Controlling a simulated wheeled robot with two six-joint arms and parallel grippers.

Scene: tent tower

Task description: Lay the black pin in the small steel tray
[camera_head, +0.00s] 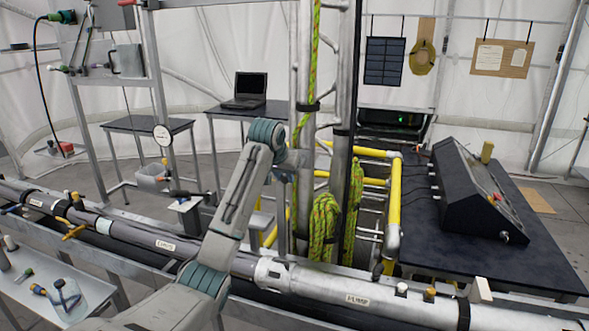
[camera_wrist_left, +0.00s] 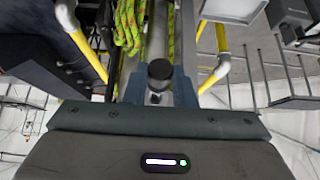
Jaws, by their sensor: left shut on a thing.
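My left arm rises from the bottom of the head view, and its gripper (camera_head: 284,174) hangs by the upright steel poles, above the long pipe. Its fingers are small and partly hidden there. In the left wrist view the left gripper (camera_wrist_left: 159,92) is shut on the black pin (camera_wrist_left: 159,70), whose round dark head shows between the fingers. The pin cannot be made out in the head view. A small flat metal tray (camera_head: 184,204) shows left of my arm in the head view; I cannot tell for sure that it is the steel tray. My right gripper is not in view.
Green-yellow rope (camera_head: 324,225) hangs on the poles close to my gripper. Yellow rails (camera_head: 394,205) stand to its right, beside a black table (camera_head: 480,255) with a console (camera_head: 470,190). A grey bin (camera_head: 152,178) stands at left. The long labelled pipe (camera_head: 130,233) crosses in front.

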